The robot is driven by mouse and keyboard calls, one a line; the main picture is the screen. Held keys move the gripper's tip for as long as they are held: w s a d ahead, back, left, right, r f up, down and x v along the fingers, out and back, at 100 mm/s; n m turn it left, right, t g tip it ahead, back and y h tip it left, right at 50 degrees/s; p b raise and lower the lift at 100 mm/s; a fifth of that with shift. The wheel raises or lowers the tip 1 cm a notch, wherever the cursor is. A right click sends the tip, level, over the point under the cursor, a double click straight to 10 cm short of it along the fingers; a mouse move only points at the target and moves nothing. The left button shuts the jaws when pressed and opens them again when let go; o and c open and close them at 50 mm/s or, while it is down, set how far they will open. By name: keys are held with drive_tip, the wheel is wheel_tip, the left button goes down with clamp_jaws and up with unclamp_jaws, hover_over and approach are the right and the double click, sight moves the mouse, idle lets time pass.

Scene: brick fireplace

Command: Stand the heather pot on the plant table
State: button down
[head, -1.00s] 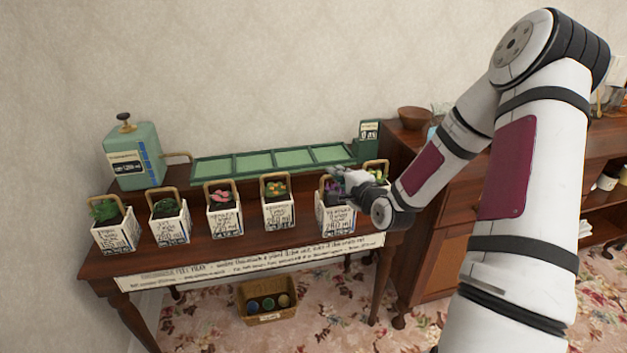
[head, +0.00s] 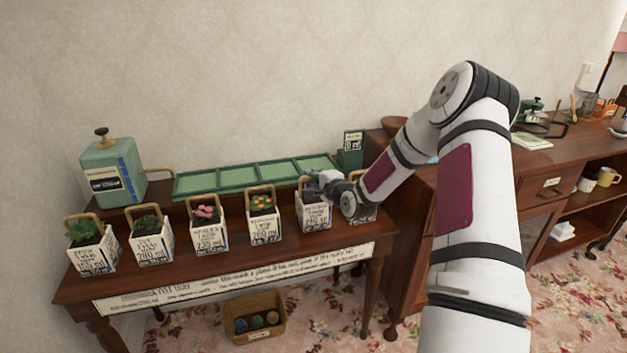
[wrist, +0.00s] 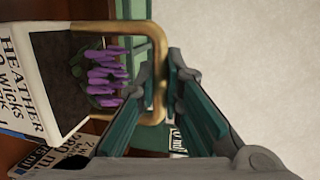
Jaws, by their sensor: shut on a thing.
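The pot looks upright. I cannot tell whether its base touches the table. My gripper and wrist partly hide its top in the head view.
Several similar pots, such as the orange-flowered pot (head: 265,225), stand in a row to the left. Another pot (head: 362,210) is partly hidden behind my wrist. A green tray (head: 255,178) and a green tank (head: 112,170) stand behind. A basket (head: 256,318) sits below.

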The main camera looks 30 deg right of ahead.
drive_tip(key=shift+f, duration=0.4)
drive_tip(key=c, duration=1.7)
unclamp_jaws()
drive_tip(key=shift+f, duration=0.15)
